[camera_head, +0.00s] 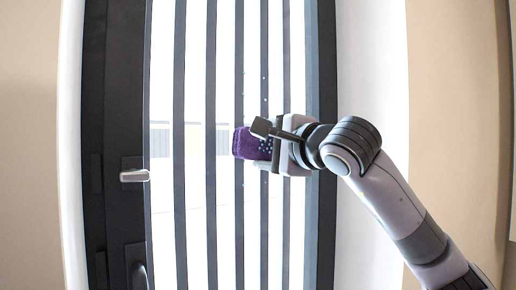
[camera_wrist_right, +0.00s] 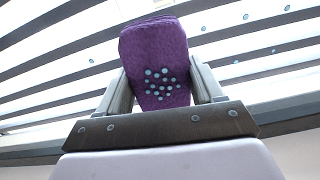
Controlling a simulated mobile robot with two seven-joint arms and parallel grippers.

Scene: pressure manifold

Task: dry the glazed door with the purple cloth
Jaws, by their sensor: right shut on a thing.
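The glazed door (camera_head: 120,60) has a dark frame and tall glass crossed by dark vertical bars. My right gripper (camera_head: 268,147) is shut on the purple cloth (camera_head: 246,143), which is held at the glass in the right half of the door; I cannot tell whether it touches. In the right wrist view the purple cloth (camera_wrist_right: 155,50) stands between the two fingers of my right gripper (camera_wrist_right: 160,85), with a cluster of pale blue dots on it. Small blue drops (camera_head: 264,76) show on the glass above the cloth, and several drops (camera_wrist_right: 270,18) show in the right wrist view. My left gripper is out of view.
White reveals and beige walls (camera_head: 455,110) flank the door. The glass left of the cloth is unobstructed.

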